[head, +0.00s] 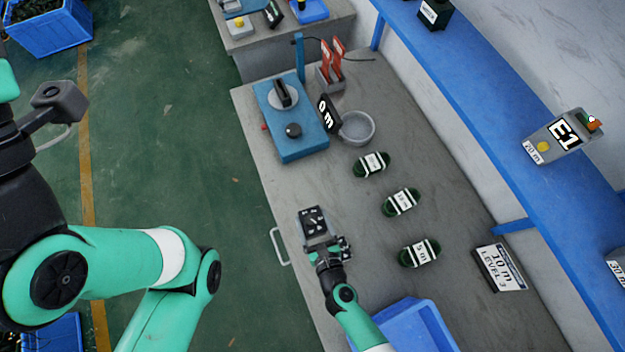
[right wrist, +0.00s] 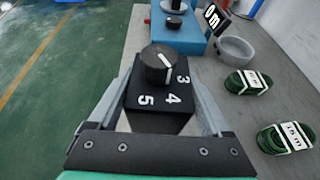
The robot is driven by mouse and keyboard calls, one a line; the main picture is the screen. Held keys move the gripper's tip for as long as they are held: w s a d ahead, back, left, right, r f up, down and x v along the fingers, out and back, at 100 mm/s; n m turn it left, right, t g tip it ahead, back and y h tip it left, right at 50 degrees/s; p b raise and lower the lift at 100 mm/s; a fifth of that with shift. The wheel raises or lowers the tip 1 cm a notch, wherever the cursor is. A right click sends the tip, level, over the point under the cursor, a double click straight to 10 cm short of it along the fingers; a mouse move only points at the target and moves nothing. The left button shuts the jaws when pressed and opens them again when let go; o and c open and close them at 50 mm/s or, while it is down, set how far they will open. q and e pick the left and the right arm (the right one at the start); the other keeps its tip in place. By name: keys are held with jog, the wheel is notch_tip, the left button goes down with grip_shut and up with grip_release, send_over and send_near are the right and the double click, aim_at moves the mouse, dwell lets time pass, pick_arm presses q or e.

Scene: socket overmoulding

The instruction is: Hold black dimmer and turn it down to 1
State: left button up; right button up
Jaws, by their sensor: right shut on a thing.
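The black dimmer (head: 313,219) is a small black box with a round knob and white digits. In the right wrist view, the dimmer (right wrist: 165,121) stands between the two fingers of my right gripper (right wrist: 160,110), and 3, 4 and 5 are readable. The knob (right wrist: 159,62) has a white line pointing towards the 3 side; digits behind it are hidden. In the head view my right gripper (head: 322,240) is shut on the dimmer near the table's left edge. I cannot tell whether it is lifted.
A blue machine (head: 290,145) with a black knob stands farther back, beside a "0 m" display (head: 326,113) and a grey bowl (head: 357,127). Several green cable coils (head: 401,202) lie to the right. A blue bin (head: 425,325) is close by. A "10 m LEVEL 3" sign (head: 499,268) stands at right.

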jog(key=shift+w, duration=0.15)
jog(key=w+b, duration=0.2)
jog(key=w, duration=1.1)
jog(key=shift+w, duration=0.4)
dwell(0.8)
jog(key=shift+f+b, duration=6.2)
jog(key=shift+f, duration=0.05)
jog(key=shift+f, duration=0.25)
